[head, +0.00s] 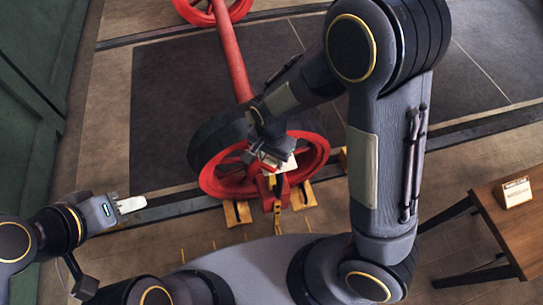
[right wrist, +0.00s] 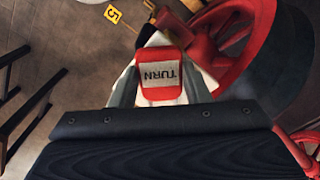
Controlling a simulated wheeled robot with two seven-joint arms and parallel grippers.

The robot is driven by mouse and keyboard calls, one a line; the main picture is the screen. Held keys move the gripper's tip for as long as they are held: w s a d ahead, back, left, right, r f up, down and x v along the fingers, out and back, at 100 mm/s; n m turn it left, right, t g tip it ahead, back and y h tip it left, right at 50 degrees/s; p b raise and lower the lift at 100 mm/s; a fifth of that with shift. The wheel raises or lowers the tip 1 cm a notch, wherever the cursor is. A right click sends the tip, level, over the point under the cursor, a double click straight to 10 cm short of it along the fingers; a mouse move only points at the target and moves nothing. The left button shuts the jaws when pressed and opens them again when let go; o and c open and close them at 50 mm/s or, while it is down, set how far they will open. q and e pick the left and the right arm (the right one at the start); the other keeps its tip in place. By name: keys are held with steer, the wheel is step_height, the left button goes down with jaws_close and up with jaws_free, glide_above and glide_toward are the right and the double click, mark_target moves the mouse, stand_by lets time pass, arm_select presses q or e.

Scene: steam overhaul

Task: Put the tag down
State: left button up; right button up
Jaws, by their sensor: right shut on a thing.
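In the head view my right gripper (head: 272,160) is over the near red wheel (head: 312,150), and the arm and hand partly hide what is below. I cannot tell whether the tag touches anything beneath it. My left gripper (head: 131,204), with pale fingers, is at the left over the floor, away from the wheel. Whether its fingers are apart is unclear.
A red axle (head: 232,55) runs from the near wheel to a far wheel. Yellow chocks (head: 236,213) lie at the near wheel's foot. A wooden table (head: 510,225) with a small card (head: 517,191) stands at the right. A green wall (head: 35,90) is at the left.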

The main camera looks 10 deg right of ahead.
mark_target(272, 161)
steer(key=shift+f, duration=0.2)
steer(key=o, duration=0.9)
steer(key=shift+o, duration=0.2)
steer(key=shift+r, duration=0.1)
steer(key=shift+r, duration=0.3)
step_height(272, 161, up, 12)
steer(key=p, duration=0.4)
steer(key=s+d+r+n+t+y, duration=0.2)
steer(key=s+d+r+n+t, duration=0.1)
steer(key=s, duration=0.4)
steer(key=s+d+r+n+t+y, duration=0.1)
steer(key=s+d+r+n+t, duration=0.1)
steer(key=s+d+r+n, duration=0.2)
steer(key=s+d+r, duration=0.2)
steer(key=s+d, duration=0.1)
steer(key=d, duration=0.1)
steer(key=shift+s+t+y, duration=0.15)
steer(key=shift+t+y, duration=0.25)
